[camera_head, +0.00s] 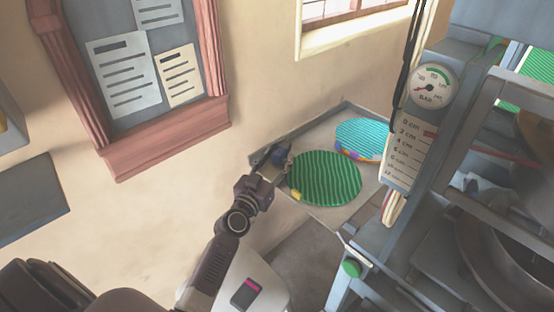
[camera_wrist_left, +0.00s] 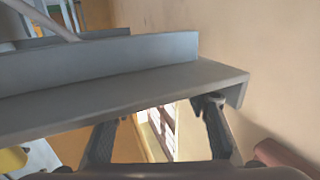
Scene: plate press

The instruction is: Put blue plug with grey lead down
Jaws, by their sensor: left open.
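My left gripper (camera_head: 270,158) is at the left end of the tray-like ledge by the wall, beside a green ribbed disc. In the left wrist view its two fingers (camera_wrist_left: 158,112) are apart, with nothing seen held between them. A small dark blue piece (camera_head: 282,154) shows right at the fingertips in the head view; it looks like the blue plug, but whether it touches the fingers I cannot tell. A thin grey curved strand (camera_wrist_left: 48,18) at the top left of the wrist view may be the grey lead. My right gripper is not in view.
The green disc (camera_head: 325,178) and a turquoise disc (camera_head: 360,138) lie on the ledge (camera_head: 322,130). A grey press frame with a gauge (camera_head: 432,86) stands at right. A grey rimmed shelf edge (camera_wrist_left: 130,88) crosses the wrist view close to the fingers. A notice board (camera_head: 165,140) hangs at left.

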